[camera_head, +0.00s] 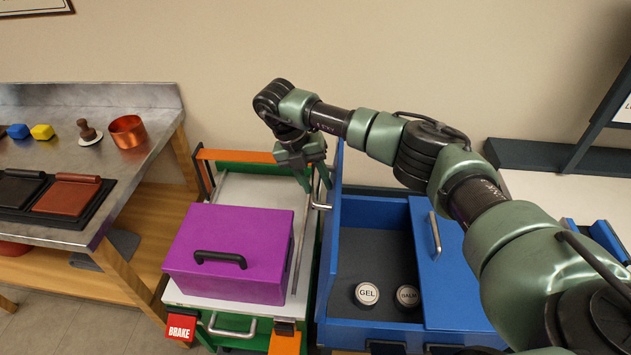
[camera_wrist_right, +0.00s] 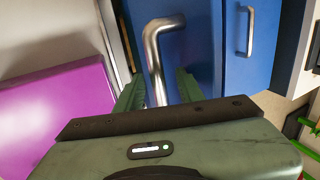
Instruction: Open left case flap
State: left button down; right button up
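The blue case (camera_head: 377,334) stands right of the cart. Its left flap (camera_head: 331,225) stands up near vertical at the case's left side, seen nearly edge-on, also in the right wrist view (camera_wrist_right: 195,45). The left part of the case lies uncovered, with a jar marked GEL (camera_head: 367,294) and another jar (camera_head: 407,296) inside. The right flap (camera_head: 455,285) lies shut. My right gripper (camera_head: 316,190) is at the left flap's metal handle (camera_head: 320,206). In the right wrist view its fingers (camera_wrist_right: 158,92) are apart on either side of the handle (camera_wrist_right: 154,55), with visible gaps. My left gripper is out of view.
A purple box (camera_head: 228,253) with a black handle sits on the cart (camera_head: 190,300) at the left. A metal-topped bench (camera_head: 80,110) with tools is farther left. My right arm reaches over the case from the right.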

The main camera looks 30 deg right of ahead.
jog(key=b+v, duration=0.1)
jog(key=v, duration=0.6)
jog(key=shift+r+b, duration=0.3)
jog(key=shift+b, duration=0.1)
jog(key=shift+a, duration=0.1)
